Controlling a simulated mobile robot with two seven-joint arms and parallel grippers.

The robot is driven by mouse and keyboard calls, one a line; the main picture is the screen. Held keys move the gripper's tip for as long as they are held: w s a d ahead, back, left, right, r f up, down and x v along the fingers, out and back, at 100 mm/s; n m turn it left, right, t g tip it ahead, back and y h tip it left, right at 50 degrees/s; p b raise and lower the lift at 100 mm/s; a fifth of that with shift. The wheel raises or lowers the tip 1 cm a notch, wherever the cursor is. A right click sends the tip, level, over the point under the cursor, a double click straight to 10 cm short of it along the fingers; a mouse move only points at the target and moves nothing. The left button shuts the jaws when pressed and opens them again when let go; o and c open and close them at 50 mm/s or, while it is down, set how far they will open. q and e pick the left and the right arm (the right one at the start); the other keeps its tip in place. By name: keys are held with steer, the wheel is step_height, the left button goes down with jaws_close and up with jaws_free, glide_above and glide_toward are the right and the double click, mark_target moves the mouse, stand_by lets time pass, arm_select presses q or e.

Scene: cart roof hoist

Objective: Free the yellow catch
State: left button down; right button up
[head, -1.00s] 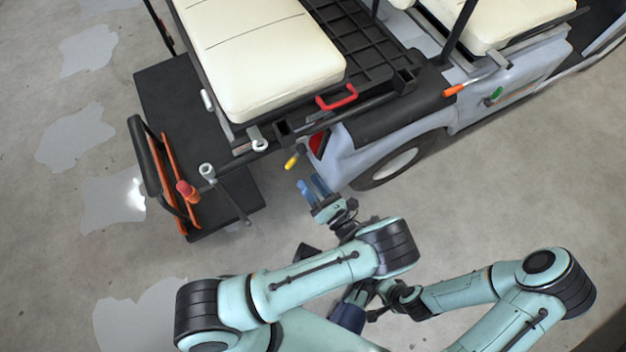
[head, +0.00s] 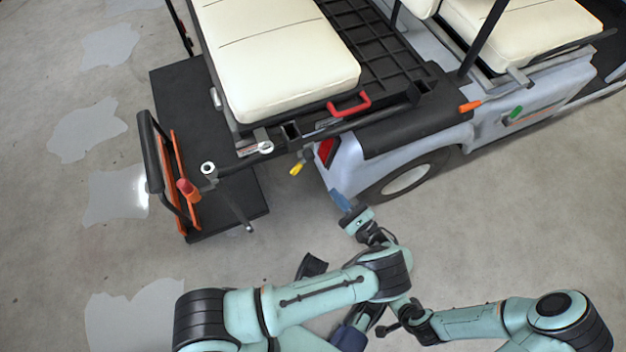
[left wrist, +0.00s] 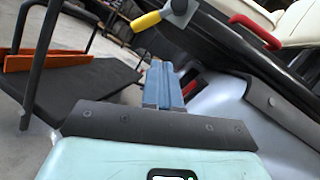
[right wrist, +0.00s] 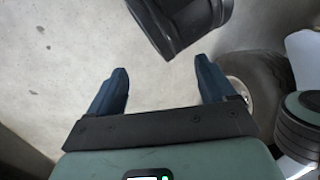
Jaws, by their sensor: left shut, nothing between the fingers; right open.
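The yellow catch (head: 296,169) is a small yellow-tipped handle on a grey pivot, at the rear corner of the cart just left of the red tail light. In the left wrist view the yellow catch (left wrist: 146,21) shows at the top, above and a little left of the fingertips. My left gripper (head: 340,199) is shut and empty, below and right of the catch and apart from it; its closed blue fingers (left wrist: 163,84) point up toward it. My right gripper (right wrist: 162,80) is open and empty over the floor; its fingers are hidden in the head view.
A red handle (head: 350,104) sits by the cream seat (head: 285,70). An orange-tipped lever (head: 470,106) and a green handle (head: 517,112) are on the cart's side. An orange-and-black frame (head: 172,170) stands on the rear platform. The floor below the cart is clear.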

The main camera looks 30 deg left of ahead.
arm_select(q)
step_height(320, 180, down, 3)
steer(key=w+d+n+g+y+b, duration=0.1)
steer(key=d+n+g, duration=0.1)
steer(key=n, duration=0.4)
steer(key=n+g+p, duration=0.1)
steer(key=n+p, duration=0.1)
steer(key=n, duration=0.1)
glide_toward(301, 164)
steer(key=w+a+f, duration=0.3)
steer(key=a+f, duration=0.1)
steer(key=a, duration=0.1)
steer(key=shift+s+a+r+p, duration=0.45)
steer(key=shift+s+a+r, duration=0.4)
steer(key=shift+s+r, duration=0.2)
arm_select(e)
steer(key=shift+s+a+r, duration=0.45)
steer(key=shift+s+r, duration=0.3)
steer(key=shift+r, duration=0.05)
